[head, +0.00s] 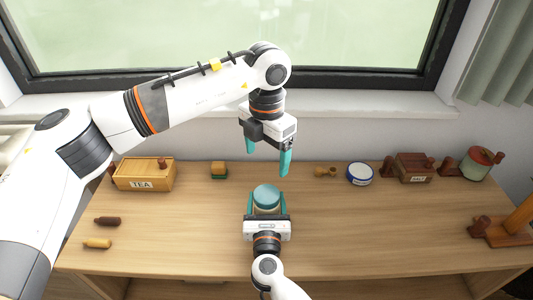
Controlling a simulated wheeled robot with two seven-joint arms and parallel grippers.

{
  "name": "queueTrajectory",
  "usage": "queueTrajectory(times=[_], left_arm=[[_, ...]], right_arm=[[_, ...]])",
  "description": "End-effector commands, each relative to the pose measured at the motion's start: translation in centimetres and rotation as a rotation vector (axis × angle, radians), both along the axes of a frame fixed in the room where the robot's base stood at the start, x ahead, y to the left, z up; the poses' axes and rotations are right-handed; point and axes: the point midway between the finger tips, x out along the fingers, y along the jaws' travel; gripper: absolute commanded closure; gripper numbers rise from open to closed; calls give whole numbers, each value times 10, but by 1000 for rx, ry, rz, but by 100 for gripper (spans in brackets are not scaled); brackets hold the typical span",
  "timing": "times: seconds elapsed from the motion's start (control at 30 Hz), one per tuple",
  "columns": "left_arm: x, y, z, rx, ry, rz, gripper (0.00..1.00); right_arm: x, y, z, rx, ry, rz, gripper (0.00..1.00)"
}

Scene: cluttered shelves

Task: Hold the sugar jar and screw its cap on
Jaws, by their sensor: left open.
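The sugar jar (266,207) is a round, pale-banded jar standing on the wooden table in the middle of the head view. A teal cap (266,192) sits on its top; how tightly it sits cannot be told. My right gripper (266,206) comes from the front edge, with its teal fingers on both sides of the jar, closed on it. My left gripper (267,163) hangs above and behind the jar, pointing down, its teal fingers wide apart with nothing between them. The jar's lower front is hidden by the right gripper.
Two small bottles (107,221) (97,244) lie at left. The table around the jar is clear.

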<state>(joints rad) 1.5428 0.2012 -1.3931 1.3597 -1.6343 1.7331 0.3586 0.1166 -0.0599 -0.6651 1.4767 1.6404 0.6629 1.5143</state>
Motion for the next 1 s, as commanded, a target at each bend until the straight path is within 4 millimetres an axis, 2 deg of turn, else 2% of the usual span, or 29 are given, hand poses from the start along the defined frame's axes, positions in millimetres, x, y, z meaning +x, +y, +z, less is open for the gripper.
queueTrajectory(times=[0.03,0.1,0.37,0.47,0.57,0.9,1.0], left_arm=[[0,0,0,0,0,0,17],[0,0,0,0,0,0,17],[0,0,-1,0,0,0,17],[0,0,-1,0,0,0,17],[0,0,-2,0,0,0,17],[0,0,-11,0,0,0,17],[0,0,-13,0,0,0,17]], right_arm=[[0,0,0,0,0,0,25],[0,0,0,0,0,0,17],[-1,0,0,0,0,0,17],[-7,0,-1,1,1,1,17],[-22,0,-2,2,2,1,17],[-93,-1,-2,2,3,0,17],[-107,-1,-2,1,2,1,17]])
